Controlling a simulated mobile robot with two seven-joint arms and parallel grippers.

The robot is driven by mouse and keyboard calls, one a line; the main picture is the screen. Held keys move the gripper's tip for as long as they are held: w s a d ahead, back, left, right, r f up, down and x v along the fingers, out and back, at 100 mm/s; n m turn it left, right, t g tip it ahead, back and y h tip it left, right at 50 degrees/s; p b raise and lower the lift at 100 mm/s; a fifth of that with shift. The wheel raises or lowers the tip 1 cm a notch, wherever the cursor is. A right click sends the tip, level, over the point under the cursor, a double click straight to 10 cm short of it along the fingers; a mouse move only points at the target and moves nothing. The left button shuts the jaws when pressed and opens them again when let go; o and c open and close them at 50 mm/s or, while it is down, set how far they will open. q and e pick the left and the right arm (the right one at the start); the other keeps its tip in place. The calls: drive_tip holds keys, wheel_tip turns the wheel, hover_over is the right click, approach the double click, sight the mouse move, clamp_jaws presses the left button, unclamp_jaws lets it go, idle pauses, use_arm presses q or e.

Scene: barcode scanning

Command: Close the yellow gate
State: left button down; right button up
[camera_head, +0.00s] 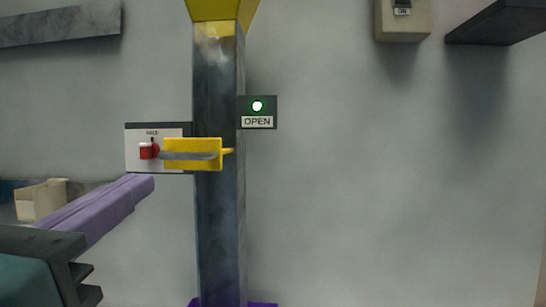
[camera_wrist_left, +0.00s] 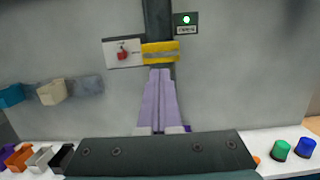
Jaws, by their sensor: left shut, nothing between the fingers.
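The yellow gate (camera_head: 208,145), a small yellow plate with a grey strip across it, is at the dark metal post (camera_head: 220,240). It also shows in the left wrist view (camera_wrist_left: 160,47). A sign reading OPEN (camera_head: 257,122) with a lit green lamp is to its right. A white panel with a red knob (camera_head: 149,150) is to its left. My left gripper (camera_head: 148,182) has long purple fingers, shut and empty, below and left of the gate in the head view. In the left wrist view its fingertips (camera_wrist_left: 161,70) appear just below the gate; contact cannot be told. My right gripper is not in view.
A cream box (camera_head: 42,199) is at left. In the left wrist view, green (camera_wrist_left: 280,150) and blue (camera_wrist_left: 304,147) buttons are at lower right, and coloured bins (camera_wrist_left: 18,158) at lower left.

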sight(179, 157)
use_arm(q)
drive_tip(key=w, duration=0.2)
drive_tip(key=w+r+p, duration=0.1)
drive_tip(key=w, duration=0.4)
drive_tip(key=shift+d+r+p, duration=0.15)
drive_tip(key=shift+r+p, duration=0.1)
drive_tip(key=shift+p, duration=0.05)
drive_tip(key=shift+w, duration=0.1)
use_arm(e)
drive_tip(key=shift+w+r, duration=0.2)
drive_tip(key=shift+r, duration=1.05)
